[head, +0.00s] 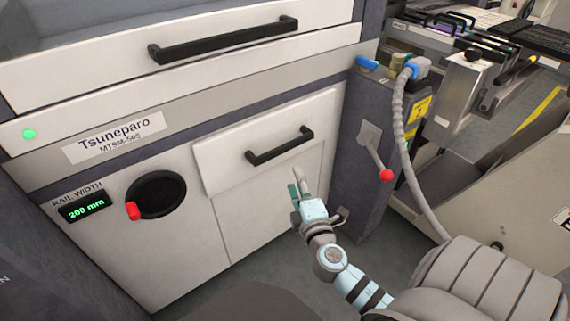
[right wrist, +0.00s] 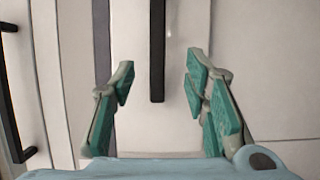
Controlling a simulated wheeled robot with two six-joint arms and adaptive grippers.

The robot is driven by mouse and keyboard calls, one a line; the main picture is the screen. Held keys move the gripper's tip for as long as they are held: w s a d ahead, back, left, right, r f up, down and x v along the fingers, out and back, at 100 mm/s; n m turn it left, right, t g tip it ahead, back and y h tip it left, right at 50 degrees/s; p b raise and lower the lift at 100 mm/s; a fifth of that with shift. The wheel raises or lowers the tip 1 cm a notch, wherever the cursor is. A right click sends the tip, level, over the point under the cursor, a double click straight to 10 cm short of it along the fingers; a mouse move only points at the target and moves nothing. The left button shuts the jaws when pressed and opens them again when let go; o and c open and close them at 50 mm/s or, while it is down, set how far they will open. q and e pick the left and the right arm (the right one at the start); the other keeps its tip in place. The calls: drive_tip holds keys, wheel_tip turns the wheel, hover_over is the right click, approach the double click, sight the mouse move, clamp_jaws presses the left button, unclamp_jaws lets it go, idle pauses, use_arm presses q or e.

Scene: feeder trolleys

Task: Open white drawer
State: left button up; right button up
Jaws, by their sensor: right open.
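The white drawer (head: 222,157) is a small panel in the lower part of the white machine, with a black bar handle (head: 280,146). Its front looks closed, close to flush with the panels around it. My right gripper (head: 298,181) is in front of the drawer, just below the handle's right part, and looks apart from it. In the right wrist view, my right gripper (right wrist: 159,82) has its green-padded fingers spread and empty. The handle (right wrist: 157,50) runs upright there, its end lying between the fingertips' lines and beyond them. My left gripper is not in view.
A wider drawer with a long black handle (head: 224,39) is above. A black round knob (head: 156,194) with a red grip is at left. A lever with a red ball (head: 386,175) and a grey hose (head: 400,130) are at right. Floor is clear below the drawer.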

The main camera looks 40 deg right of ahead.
sight(286, 149)
drive_tip(key=b+x, duration=0.1)
drive_tip(key=x, duration=1.2)
drive_tip(key=shift+w+r, duration=0.15)
drive_tip(key=shift+w+d+b, duration=0.2)
drive_tip(key=shift+w+b, duration=0.1)
drive_tip(key=shift+w, duration=0.05)
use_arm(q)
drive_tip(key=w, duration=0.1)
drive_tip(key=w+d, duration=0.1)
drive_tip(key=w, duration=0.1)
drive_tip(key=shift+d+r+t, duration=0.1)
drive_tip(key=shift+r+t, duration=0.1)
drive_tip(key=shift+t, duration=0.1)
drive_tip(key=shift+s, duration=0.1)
use_arm(e)
clamp_jaws()
